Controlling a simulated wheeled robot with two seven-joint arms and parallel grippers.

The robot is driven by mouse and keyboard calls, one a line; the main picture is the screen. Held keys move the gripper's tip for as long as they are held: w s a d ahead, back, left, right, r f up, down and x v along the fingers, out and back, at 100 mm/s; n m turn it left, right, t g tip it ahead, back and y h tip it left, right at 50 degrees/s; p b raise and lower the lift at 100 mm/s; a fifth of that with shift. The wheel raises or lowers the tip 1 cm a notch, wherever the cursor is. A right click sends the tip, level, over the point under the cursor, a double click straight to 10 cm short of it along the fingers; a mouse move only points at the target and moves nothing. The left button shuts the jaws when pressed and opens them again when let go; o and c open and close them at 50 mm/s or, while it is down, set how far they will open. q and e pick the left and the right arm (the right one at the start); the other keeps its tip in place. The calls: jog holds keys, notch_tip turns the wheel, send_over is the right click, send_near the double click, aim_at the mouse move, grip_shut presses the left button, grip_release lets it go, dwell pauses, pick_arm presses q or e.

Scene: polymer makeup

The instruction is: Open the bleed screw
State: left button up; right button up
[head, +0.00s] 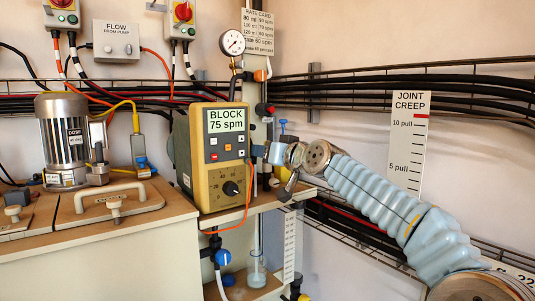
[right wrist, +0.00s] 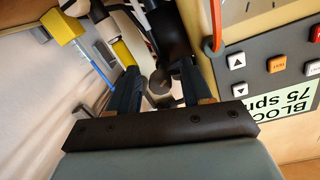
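My right gripper (head: 259,151) reaches in from the right, its pale blue body just right of the yellow pump control box (head: 221,155). In the right wrist view its two dark fingers (right wrist: 160,88) are apart, with a small round grey-brown knob (right wrist: 160,79) between or just beyond them. Gaps show on both sides of the knob. I cannot tell for certain whether this knob is the bleed screw. In the head view the gripper hides part of the fittings on the pipe column beside the box. My left gripper is not in view.
The box panel (right wrist: 285,60) is close beside the right finger. An orange cable (head: 247,190) hangs near the gripper. A pressure gauge (head: 232,43) stands above, and a small blue valve handle (head: 283,127) is close by. A beaker (head: 256,268) stands below. Black cables run along the wall.

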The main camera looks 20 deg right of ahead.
jog(key=shift+s, duration=0.1)
jog(key=b+v, duration=0.3)
jog(key=v, duration=1)
jog(key=shift+s+b, duration=0.3)
jog(key=shift+b, duration=0.05)
